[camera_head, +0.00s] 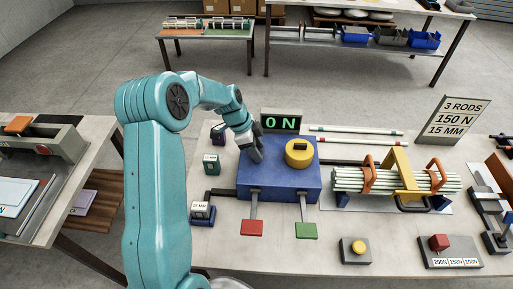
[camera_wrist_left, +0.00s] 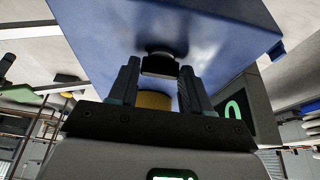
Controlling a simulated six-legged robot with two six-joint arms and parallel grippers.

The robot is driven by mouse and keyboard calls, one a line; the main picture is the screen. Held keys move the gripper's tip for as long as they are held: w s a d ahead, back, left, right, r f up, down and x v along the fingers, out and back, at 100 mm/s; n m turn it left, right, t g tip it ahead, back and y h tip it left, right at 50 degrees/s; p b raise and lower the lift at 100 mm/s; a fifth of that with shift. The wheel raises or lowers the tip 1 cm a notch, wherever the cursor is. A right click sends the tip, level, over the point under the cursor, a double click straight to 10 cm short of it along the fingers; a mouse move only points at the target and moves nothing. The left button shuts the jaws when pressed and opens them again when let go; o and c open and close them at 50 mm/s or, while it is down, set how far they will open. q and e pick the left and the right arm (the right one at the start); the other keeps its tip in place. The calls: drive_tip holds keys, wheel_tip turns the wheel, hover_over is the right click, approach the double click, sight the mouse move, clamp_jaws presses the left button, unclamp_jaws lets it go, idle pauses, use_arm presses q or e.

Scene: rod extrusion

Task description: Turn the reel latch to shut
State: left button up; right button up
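A yellow round reel (camera_head: 299,154) with a dark piece on its top sits on the blue box (camera_head: 278,180). My left gripper (camera_head: 256,154) is low over the box's top, left of the reel. In the left wrist view, a dark knob (camera_wrist_left: 160,66) on a round base stands on the blue box (camera_wrist_left: 215,30), between the two fingers of my left gripper (camera_wrist_left: 158,80). The fingers stand apart on either side of it, and small gaps appear to show. The knob looks like the latch; my gripper hides it in the head view. The yellow reel (camera_wrist_left: 153,99) shows beyond it. My right gripper is not in view.
A display (camera_head: 282,122) reading "0 N" stands behind the box. Red (camera_head: 253,228) and green (camera_head: 306,230) pedals stick out in front. A rod bundle (camera_head: 355,180) in a yellow-handled holder lies to the right. A small dark green box (camera_head: 211,164) stands at left.

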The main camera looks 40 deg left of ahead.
use_arm(q)
drive_tip(key=c, duration=0.5)
